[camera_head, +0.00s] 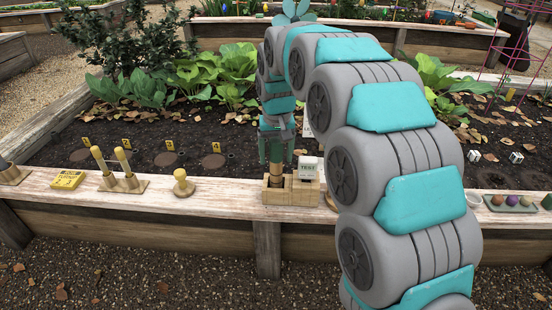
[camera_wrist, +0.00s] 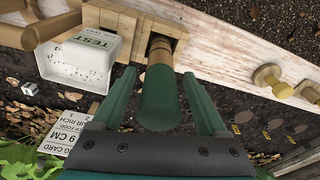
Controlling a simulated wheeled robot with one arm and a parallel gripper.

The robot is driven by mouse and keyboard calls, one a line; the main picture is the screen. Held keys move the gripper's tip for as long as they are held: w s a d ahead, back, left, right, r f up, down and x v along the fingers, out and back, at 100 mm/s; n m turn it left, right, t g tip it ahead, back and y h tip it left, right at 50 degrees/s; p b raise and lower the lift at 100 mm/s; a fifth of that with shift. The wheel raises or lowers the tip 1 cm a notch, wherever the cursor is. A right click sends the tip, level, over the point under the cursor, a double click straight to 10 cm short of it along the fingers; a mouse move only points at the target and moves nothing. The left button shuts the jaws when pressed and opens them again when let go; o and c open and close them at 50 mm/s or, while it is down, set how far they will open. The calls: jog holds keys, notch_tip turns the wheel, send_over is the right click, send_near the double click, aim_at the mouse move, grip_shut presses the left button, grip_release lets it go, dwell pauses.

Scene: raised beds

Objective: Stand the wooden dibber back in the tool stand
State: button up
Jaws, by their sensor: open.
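The wooden dibber, with its thick dark green grip (camera_wrist: 160,103), stands in a socket of the wooden tool stand (camera_wrist: 112,18). In the wrist view my gripper (camera_wrist: 158,76) is open, with one finger on each side of the green grip and visible gaps on both sides. In the head view the tool stand (camera_head: 300,192) sits on the bed's plank rim, and my gripper (camera_head: 276,158) points down over its left part. The dibber's lower end is hidden inside the stand.
A white box marked TEST (camera_head: 308,168) stands right at the stand. A tray of coloured balls (camera_head: 510,207) lies far right.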

jog(key=r, duration=0.3)
jog(key=s+r, duration=0.1)
jog(key=r, duration=0.6)
jog(key=shift+s+d+r, duration=0.1)
jog(key=shift+s+r, duration=0.1)
jog(key=shift+r, duration=0.1)
jog(key=s+d+f+m+g, duration=0.1)
jog(key=s+d+f, duration=0.1)
jog(key=s+d, duration=0.6)
jog(key=s+d+f+g, duration=0.15)
jog(key=s+d, duration=0.25)
jog(key=s, duration=0.7)
jog(key=s+d+f, duration=0.2)
jog(key=s+f, duration=0.2)
jog(key=s, duration=0.6)
jog(key=s+d+f+m, duration=0.1)
jog(key=s+d+f, duration=0.2)
jog(key=s, duration=0.7)
notch_tip(320, 180, down, 2)
jog(key=shift+s+g, duration=0.35)
jog(key=shift+d, duration=0.2)
